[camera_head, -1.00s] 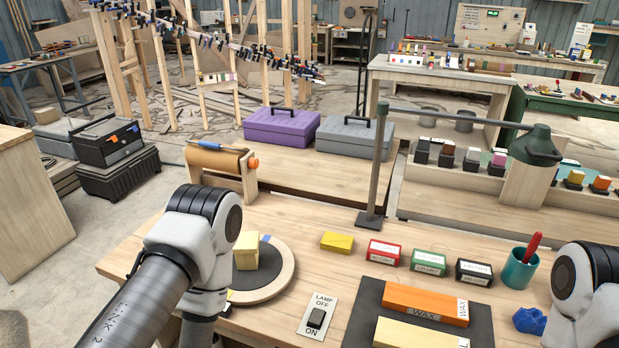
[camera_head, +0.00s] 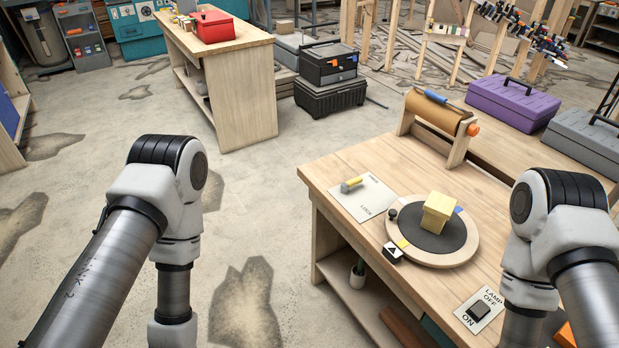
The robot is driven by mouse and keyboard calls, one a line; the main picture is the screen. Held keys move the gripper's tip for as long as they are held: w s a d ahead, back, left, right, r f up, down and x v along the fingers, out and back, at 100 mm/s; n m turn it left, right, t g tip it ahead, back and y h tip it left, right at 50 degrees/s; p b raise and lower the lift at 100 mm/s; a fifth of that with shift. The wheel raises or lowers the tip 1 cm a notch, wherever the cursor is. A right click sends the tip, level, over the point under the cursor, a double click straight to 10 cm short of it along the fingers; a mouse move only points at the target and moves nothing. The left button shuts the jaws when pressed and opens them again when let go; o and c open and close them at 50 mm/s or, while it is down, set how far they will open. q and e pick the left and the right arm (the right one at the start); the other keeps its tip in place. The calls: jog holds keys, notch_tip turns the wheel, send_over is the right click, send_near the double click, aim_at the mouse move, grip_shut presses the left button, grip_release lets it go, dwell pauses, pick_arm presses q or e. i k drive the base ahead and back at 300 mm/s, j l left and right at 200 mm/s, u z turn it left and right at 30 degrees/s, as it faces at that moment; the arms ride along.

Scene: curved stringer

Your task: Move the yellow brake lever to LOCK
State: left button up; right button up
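The yellow brake lever (camera_head: 351,185) lies on a white plate (camera_head: 372,203) at the left corner of the wooden workbench. The word LOCK is printed on the plate's near side, and the lever sits at the plate's far-left part, away from that word. Beside the plate is a round turntable (camera_head: 471,247) with a dark top and a yellow block (camera_head: 438,213) on it. My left arm hangs over the floor left of the bench, and my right arm is over the bench's right part. Both grippers are below the picture's edge.
A lamp switch plate (camera_head: 479,307) lies on the bench near my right arm. A paper roll holder (camera_head: 436,122) stands at the back edge. Open floor (camera_head: 260,215) lies left of the bench.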

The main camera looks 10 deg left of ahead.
aim_at(346, 186)
jog(key=i+j+z, duration=0.15)
jog(key=z, duration=0.25)
jog(key=i+j+z, duration=0.15)
jog(key=z, duration=0.25)
jog(key=i+j+z, duration=0.1)
jog(key=z, duration=0.3)
jog(key=i+j+z, duration=0.1)
jog(key=j, duration=0.45)
jog(key=i+j+z, duration=0.1)
jog(key=j, duration=0.45)
jog(key=i+j+z, duration=0.1)
jog(key=j, duration=0.45)
jog(key=i+j+z, duration=0.1)
jog(key=j, duration=0.45)
jog(key=i, duration=0.1)
